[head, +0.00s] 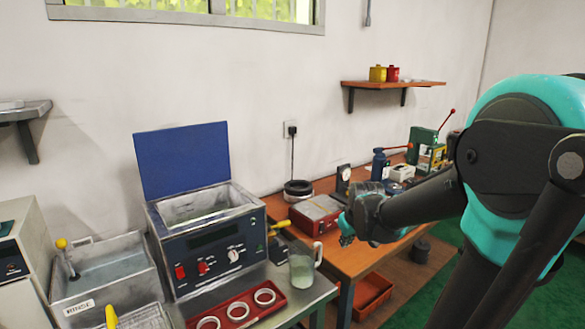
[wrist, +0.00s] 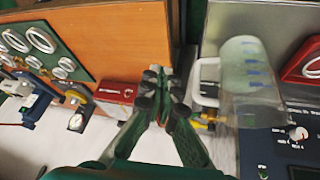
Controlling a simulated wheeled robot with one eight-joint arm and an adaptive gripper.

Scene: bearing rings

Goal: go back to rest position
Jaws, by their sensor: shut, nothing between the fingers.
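My gripper (head: 347,228) is at the end of my teal and black arm, which reaches in from the right in the head view. It hangs in the air over or near the orange table (head: 355,262). In the wrist view my gripper (wrist: 160,75) has its two green and black fingers together, with nothing seen between them. A clear measuring jug (head: 302,268) stands to the left of the gripper in the head view; in the wrist view the jug (wrist: 250,85) shows right of the fingers, apart from them.
An ultrasonic-type bath (head: 208,255) with a raised blue lid (head: 183,160) stands on the metal bench. A red tray (head: 200,310) holds white rings. A rinse tank (head: 105,285) is at left. A red box (head: 317,220) and a dial gauge (head: 342,180) stand on the orange table.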

